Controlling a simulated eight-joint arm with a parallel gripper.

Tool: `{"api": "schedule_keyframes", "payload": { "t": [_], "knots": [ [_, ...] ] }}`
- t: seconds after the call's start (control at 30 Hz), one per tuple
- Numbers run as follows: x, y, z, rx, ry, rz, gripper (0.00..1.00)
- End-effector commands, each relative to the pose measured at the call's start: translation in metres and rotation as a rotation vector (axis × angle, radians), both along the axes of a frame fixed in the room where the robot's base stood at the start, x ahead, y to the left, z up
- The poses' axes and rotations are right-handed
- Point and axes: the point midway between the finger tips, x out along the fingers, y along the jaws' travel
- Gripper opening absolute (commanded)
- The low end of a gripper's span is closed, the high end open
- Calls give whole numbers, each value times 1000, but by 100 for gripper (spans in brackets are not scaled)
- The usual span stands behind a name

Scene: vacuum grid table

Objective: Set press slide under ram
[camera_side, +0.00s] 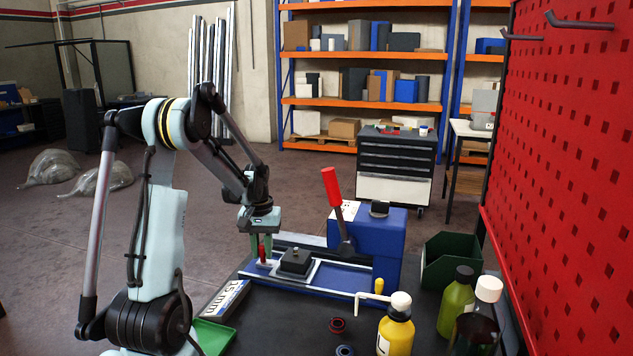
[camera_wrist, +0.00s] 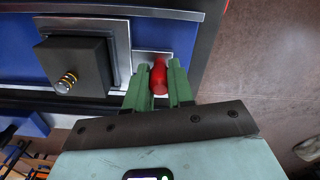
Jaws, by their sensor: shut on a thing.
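My gripper (camera_side: 262,249) points down at the left end of the press, its green fingers shut on the red knob (camera_side: 262,252) of the press slide. In the wrist view my gripper (camera_wrist: 158,88) has the red knob (camera_wrist: 158,76) between its fingers. The slide carries a black block (camera_side: 296,261) on a grey plate, with a brass-coloured pin (camera_wrist: 67,82) on the block. The slide sits on the rails left of the blue press body (camera_side: 375,240), apart from it. A lever with a red handle (camera_side: 332,187) leans from the press. I cannot make out the ram.
A yellow bottle (camera_side: 396,332), a green bottle (camera_side: 456,303) and a dark green bin (camera_side: 450,258) stand right of the press. Small rings (camera_side: 337,325) lie in front. A green tray (camera_side: 213,336) is at the front left. A red pegboard (camera_side: 570,150) borders the right.

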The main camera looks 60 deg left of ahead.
Motion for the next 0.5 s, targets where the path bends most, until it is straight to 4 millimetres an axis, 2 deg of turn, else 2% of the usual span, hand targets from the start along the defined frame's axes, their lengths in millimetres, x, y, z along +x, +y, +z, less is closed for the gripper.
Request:
{"api": "schedule_keyframes", "payload": {
  "t": [0.1,0.3,0.5],
  "knots": [
    [22,-21,0,0,-2,-10,0],
    [52,-50,0,0,-4,-9,0],
    [61,-60,0,1,-4,-3,0]
  ]
}}
